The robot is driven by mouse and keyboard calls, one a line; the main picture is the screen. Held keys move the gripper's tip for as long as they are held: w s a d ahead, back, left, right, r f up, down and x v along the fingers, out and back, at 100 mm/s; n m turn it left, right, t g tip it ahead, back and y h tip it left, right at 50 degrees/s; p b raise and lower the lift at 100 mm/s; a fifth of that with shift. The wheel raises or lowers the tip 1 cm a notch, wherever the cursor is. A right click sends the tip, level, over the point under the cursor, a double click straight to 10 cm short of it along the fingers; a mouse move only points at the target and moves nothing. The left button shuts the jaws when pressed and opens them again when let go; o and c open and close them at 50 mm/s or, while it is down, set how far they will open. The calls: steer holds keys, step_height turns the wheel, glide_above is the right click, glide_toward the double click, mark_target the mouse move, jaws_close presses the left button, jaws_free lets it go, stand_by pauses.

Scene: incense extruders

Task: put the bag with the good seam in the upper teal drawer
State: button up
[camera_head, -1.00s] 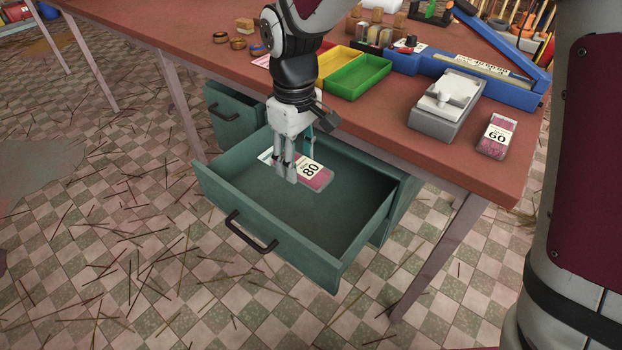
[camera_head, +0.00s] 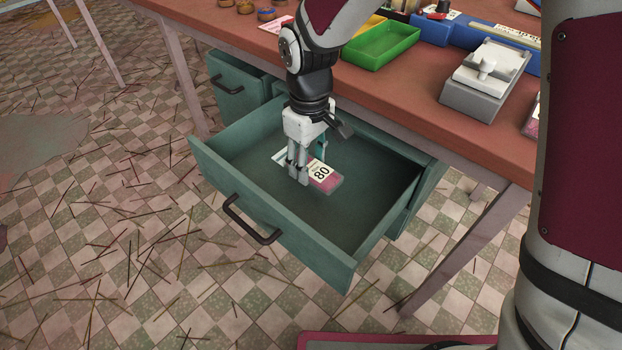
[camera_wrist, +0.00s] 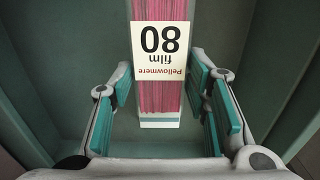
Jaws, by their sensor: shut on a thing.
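The bag (camera_head: 328,182) is a flat, clear pack of pink sticks with a white label reading "80". It also shows in the wrist view (camera_wrist: 160,95), upside down, with "Pellowmere film" on the label. My gripper (camera_head: 297,178) points down inside the open teal drawer (camera_head: 312,262) and is shut on the bag. In the wrist view its teal-padded fingers (camera_wrist: 160,82) are on either side of the bag. The bag is over the drawer floor, within its walls; I cannot tell whether it touches the floor. The bag's seam cannot be judged here.
A second teal drawer front (camera_head: 236,88) is at the back left, beneath the red-brown table (camera_head: 420,112). Another pink bag (camera_head: 534,122) is partly hidden at right.

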mark_target(310, 188)
steer(key=shift+f+b, duration=0.9)
steer(key=shift+f, duration=1.65)
steer(key=shift+f, duration=0.15)
steer(key=o, duration=1.2)
step_height(310, 188, up, 12)
steer(key=p, duration=0.4)
